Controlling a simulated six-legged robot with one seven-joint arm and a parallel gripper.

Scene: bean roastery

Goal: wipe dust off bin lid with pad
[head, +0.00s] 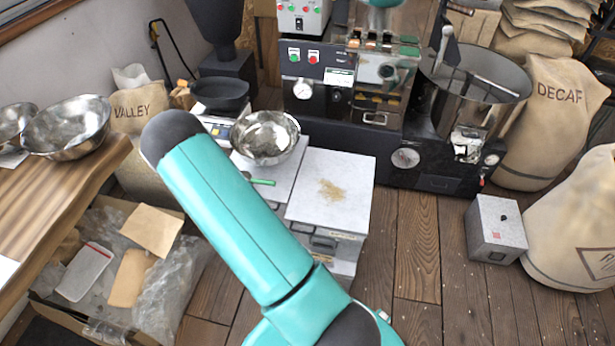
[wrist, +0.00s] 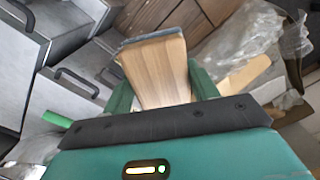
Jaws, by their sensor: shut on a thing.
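The bin lid (head: 353,172) is a flat pale grey top on a floor bin in the middle of the head view. A patch of tan dust (head: 331,190) lies near its middle. My gripper (wrist: 160,74) shows in the wrist view, its green fingers shut on the sides of a wooden block, the pad (wrist: 158,85), with a dark grey layer along its far edge. In the head view my arm bends left of the bin, and the gripper and pad are hidden. The pad is apart from the dusty lid as far as I can see.
A second pale lid left of it holds a metal bowl (head: 265,136) and a green-handled tool (head: 262,182). The roaster (head: 430,150) stands behind. An open carton (head: 75,318) with plastic wrap lies left, beside a wooden counter (head: 62,185).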

